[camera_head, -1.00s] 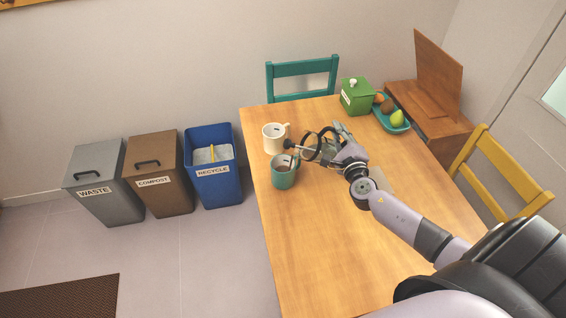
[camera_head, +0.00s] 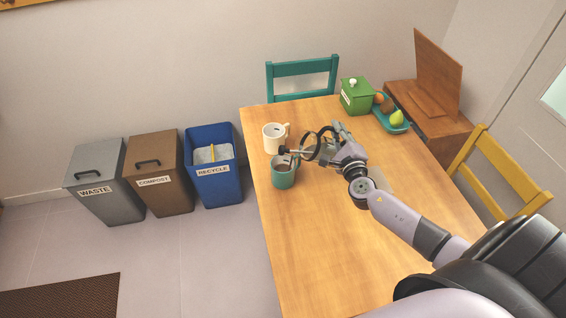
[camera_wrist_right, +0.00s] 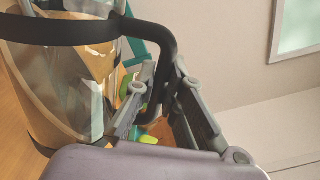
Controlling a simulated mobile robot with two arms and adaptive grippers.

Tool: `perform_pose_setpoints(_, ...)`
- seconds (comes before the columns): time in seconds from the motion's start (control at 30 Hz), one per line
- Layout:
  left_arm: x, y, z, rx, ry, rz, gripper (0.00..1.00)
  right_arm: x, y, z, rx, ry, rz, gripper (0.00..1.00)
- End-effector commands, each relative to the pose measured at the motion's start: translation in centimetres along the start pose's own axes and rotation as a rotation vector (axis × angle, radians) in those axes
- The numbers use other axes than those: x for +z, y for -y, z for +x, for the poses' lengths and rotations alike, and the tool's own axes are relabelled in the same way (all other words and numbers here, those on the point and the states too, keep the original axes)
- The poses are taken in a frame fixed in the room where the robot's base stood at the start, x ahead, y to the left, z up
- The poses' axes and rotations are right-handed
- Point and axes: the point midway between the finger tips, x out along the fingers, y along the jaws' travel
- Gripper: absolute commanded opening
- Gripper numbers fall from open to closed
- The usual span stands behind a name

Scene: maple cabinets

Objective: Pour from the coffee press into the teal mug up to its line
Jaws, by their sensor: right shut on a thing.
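The coffee press (camera_head: 318,147) is tilted far over towards the left, its dark knob end above and beside the teal mug. My right gripper (camera_head: 334,152) is shut on its black handle; in the right wrist view the gripper (camera_wrist_right: 158,90) has the handle (camera_wrist_right: 165,50) between its fingers, with the glass body (camera_wrist_right: 62,85) at the left. The teal mug (camera_head: 284,181) stands upright on the table, close to the press's mouth, with brown liquid visible inside. Its line and the exact level cannot be made out. My left gripper is out of view.
A cream mug (camera_head: 272,142) stands just behind the teal mug. A green canister (camera_head: 357,99) and a teal tray (camera_head: 402,129) of fruit sit at the table's far right. The front of the wooden table (camera_head: 330,250) is clear.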

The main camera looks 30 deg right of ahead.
Motion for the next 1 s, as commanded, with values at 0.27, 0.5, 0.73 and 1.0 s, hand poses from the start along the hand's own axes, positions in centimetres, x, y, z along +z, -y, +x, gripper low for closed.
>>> perform_pose_setpoints(0.27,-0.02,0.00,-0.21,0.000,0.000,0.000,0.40,0.31,0.41,0.12,-0.007,0.002,-0.008,0.00)
perform_pose_setpoints(0.5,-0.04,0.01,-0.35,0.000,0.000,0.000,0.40,0.40,0.46,0.12,-0.007,0.002,-0.016,0.00)
perform_pose_setpoints(0.73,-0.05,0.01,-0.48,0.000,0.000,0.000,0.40,0.49,0.51,0.12,-0.007,0.002,-0.023,0.00)
perform_pose_setpoints(1.0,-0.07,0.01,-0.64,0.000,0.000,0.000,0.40,0.61,0.57,0.12,-0.007,0.002,-0.031,0.00)
